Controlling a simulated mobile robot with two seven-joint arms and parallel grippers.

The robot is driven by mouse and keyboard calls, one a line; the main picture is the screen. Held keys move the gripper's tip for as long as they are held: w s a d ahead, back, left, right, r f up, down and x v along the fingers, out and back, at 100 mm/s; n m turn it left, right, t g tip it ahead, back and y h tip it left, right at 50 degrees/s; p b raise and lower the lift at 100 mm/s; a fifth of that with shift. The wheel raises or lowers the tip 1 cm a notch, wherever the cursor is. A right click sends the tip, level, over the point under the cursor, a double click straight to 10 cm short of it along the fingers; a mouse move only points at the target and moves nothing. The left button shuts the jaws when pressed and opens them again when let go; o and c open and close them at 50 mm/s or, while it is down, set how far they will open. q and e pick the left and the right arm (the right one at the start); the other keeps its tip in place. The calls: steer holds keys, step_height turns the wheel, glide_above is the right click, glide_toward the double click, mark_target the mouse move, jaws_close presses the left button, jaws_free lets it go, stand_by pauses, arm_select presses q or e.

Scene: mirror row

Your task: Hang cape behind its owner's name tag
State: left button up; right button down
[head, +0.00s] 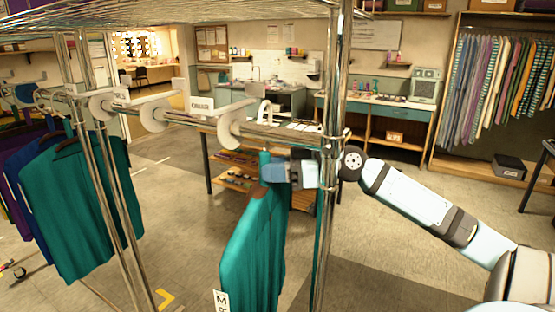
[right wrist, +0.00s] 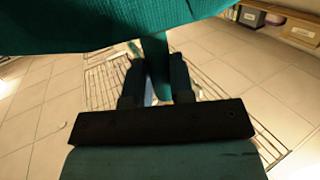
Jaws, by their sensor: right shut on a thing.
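A teal cape (head: 256,245) hangs from a hanger in my right gripper (head: 276,171), below the metal rail (head: 185,119). A white tag with dark letters, partly cut off, shows at its lower edge. The right wrist view shows the two fingers (right wrist: 154,82) closed around a teal stem (right wrist: 155,62), with teal cloth (right wrist: 110,25) above. A pale hook shape stands at the rail above the cape; I cannot tell whether it rests on the rail. A white name tag (head: 200,105) on the rail has small, hard-to-read letters. My left gripper is not in view.
White round dividers (head: 152,113) sit along the rail. Another teal cape (head: 75,205) hangs at left, with blue and purple ones beyond. A chrome upright (head: 333,100) stands right beside my gripper, and a wire shelf (head: 180,38) is overhead. Open floor lies between the hanging capes.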

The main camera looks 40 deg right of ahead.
mark_target(266, 186)
steer(key=shift+s+a+f+b, duration=0.1)
steer(key=shift+a+f+b, duration=0.15)
steer(key=shift+f+b, duration=0.55)
steer(key=shift+s+a+f+b, duration=0.1)
steer(key=shift+a+f+b, duration=0.15)
steer(key=shift+f+b, duration=0.55)
steer(key=shift+f, duration=0.15)
